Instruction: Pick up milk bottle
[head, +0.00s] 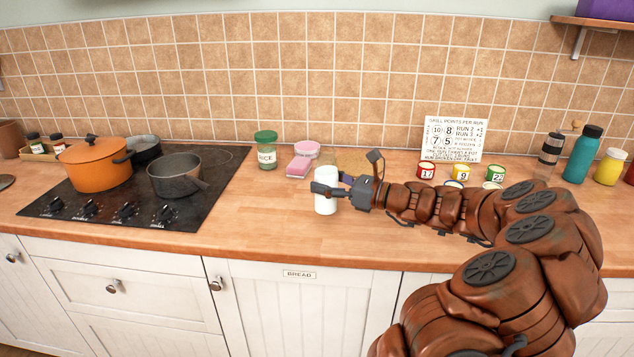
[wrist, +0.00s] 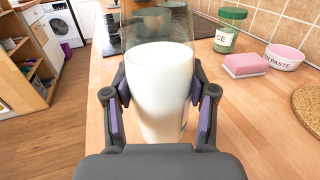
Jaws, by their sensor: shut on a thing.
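The milk bottle (head: 326,203) is a white, rounded container standing upright on the wooden counter near its front edge. In the wrist view the milk bottle (wrist: 160,85) fills the middle, with a clear glass upper part above the white. My gripper (head: 326,189) reaches in from the right in the head view and is shut on the bottle at mid-height. In the wrist view my gripper (wrist: 162,100) has one finger pressed on each side of the bottle. I cannot tell whether the bottle's base touches the counter.
A rice jar (head: 265,150), a pink sponge (head: 301,165) and a pink bowl (head: 306,148) stand behind the bottle. The black hob (head: 190,205) with pots is to the left. Numbered tins (head: 461,172) stand to the right behind my arm. Counter left of the bottle is clear.

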